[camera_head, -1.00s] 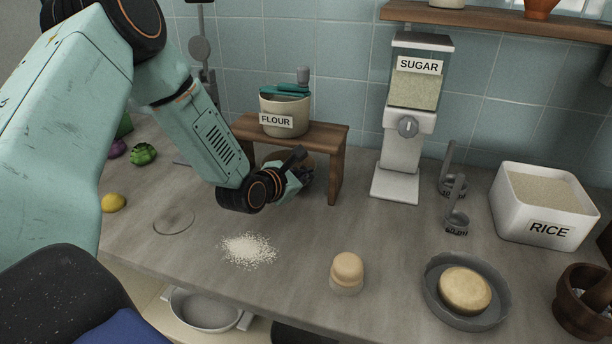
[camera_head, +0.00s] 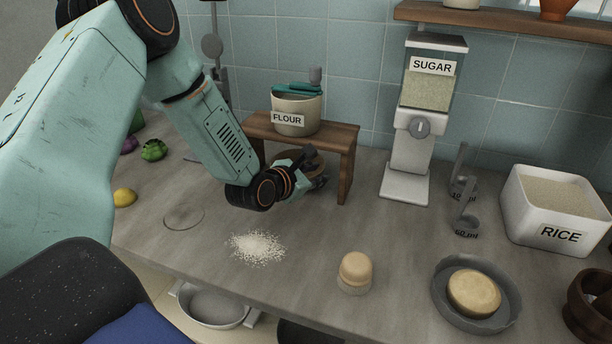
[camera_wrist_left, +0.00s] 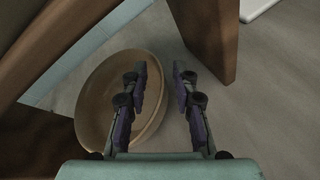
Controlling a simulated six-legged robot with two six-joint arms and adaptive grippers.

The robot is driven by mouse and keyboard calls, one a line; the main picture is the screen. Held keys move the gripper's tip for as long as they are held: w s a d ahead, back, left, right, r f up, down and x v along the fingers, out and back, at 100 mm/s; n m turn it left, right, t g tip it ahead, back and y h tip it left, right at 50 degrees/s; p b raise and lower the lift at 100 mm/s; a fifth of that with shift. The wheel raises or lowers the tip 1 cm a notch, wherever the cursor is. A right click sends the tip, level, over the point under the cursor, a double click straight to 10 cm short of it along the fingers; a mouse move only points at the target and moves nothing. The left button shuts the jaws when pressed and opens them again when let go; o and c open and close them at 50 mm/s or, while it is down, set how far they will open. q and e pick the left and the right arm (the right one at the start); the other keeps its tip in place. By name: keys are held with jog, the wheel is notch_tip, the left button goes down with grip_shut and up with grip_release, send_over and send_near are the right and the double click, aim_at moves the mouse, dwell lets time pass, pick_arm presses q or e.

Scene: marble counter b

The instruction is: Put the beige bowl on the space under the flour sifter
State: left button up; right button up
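The beige bowl (camera_head: 317,160) stands on the counter under the wooden stand, partly hidden behind my left gripper (camera_head: 318,178). The flour sifter (camera_head: 297,110), a pale pot labelled FLOUR with a teal part on top, stands on the wooden stand (camera_head: 346,140). In the left wrist view, the bowl (camera_wrist_left: 95,95) looks tilted. My left gripper (camera_wrist_left: 160,70) has its fingers apart at the bowl's right rim, one over the bowl and one outside it. Neither finger clearly presses on the rim. My right gripper is not in view.
A stand leg (camera_wrist_left: 210,40) is close to the fingers. The sugar dispenser (camera_head: 412,150) stands to the right, with measuring cups (camera_head: 466,222) and a rice box (camera_head: 553,225) beyond.

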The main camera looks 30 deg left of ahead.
pick_arm(q)
jog(key=p+v, duration=0.2)
jog(key=v, duration=0.4)
jog(key=shift+s+a+r, duration=0.1)
jog(key=shift+s+r, duration=0.2)
jog(key=shift+p+v, duration=0.6)
jog(key=shift+v, duration=0.55)
jog(key=shift+p+v, duration=1.1)
jog(key=shift+v, duration=0.3)
